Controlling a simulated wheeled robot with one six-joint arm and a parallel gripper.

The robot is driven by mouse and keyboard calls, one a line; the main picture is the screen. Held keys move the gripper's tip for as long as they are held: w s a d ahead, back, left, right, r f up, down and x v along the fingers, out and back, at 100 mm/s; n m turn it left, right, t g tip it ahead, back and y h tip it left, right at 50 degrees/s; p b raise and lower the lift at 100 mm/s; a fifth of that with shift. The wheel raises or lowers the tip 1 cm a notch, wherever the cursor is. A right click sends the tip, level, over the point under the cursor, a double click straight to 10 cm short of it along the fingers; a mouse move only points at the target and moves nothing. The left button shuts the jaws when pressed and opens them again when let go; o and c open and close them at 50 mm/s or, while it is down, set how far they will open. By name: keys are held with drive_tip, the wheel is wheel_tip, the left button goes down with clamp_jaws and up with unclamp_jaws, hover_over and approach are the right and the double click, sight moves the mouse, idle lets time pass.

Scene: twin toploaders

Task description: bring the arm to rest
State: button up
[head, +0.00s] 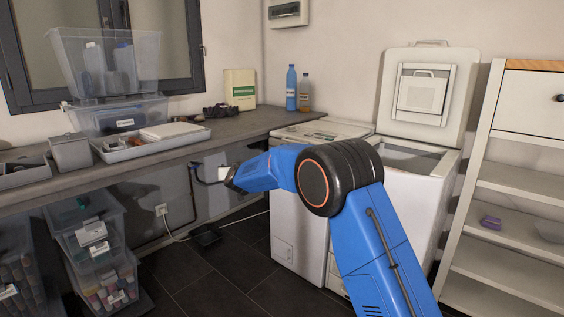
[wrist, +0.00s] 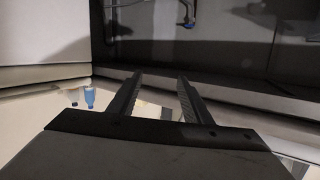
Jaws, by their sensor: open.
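My blue arm crosses the head view from the bottom right, bends in front of the two white toploaders and points left below the worktop edge. In the wrist view my gripper (wrist: 160,80) is open, its two dark fingers apart with nothing between them. The head view does not show its fingers clearly. The left toploader (head: 297,230) has its lid down. The right toploader (head: 410,200) has its lid (head: 425,95) standing up, and its opening is partly visible. My arm hides part of both machine fronts.
The grey worktop (head: 235,124) on the left carries clear bins (head: 108,65), a grey tray (head: 150,144) and a blue bottle (head: 291,88). A white shelf unit (head: 520,190) stands right.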

drive_tip(key=s+d+r+g, duration=0.2)
drive_tip(key=s+d+r, duration=0.2)
drive_tip(key=s+d, duration=0.6)
drive_tip(key=s+d+r+g, duration=0.1)
drive_tip(key=s+d+r, duration=0.2)
drive_tip(key=s+d, duration=0.65)
drive_tip(key=s+d+r+g, duration=0.2)
drive_tip(key=s+d+r, duration=0.2)
drive_tip(key=s+d, duration=0.55)
drive_tip(key=s+d+f+m+g+h, duration=0.1)
drive_tip(key=s+d+f, duration=0.4)
drive_tip(key=s, duration=0.9)
drive_tip(key=s+d+f+g+h, duration=0.2)
drive_tip(key=s+d+f, duration=0.3)
drive_tip(key=s+d, duration=0.4)
drive_tip(key=s+d+f+m+g+h, duration=0.1)
drive_tip(key=s+d+f, duration=0.4)
drive_tip(key=s, duration=1.4)
drive_tip(key=d+g, duration=0.1)
drive_tip(key=d, duration=0.1)
drive_tip(key=shift+s+d+f+m+h, duration=0.15)
drive_tip(key=shift+d+f+m+h, duration=0.15)
drive_tip(key=shift+d+h, duration=0.1)
drive_tip(key=shift+r, duration=0.1)
drive_tip(key=shift+c, duration=0.4)
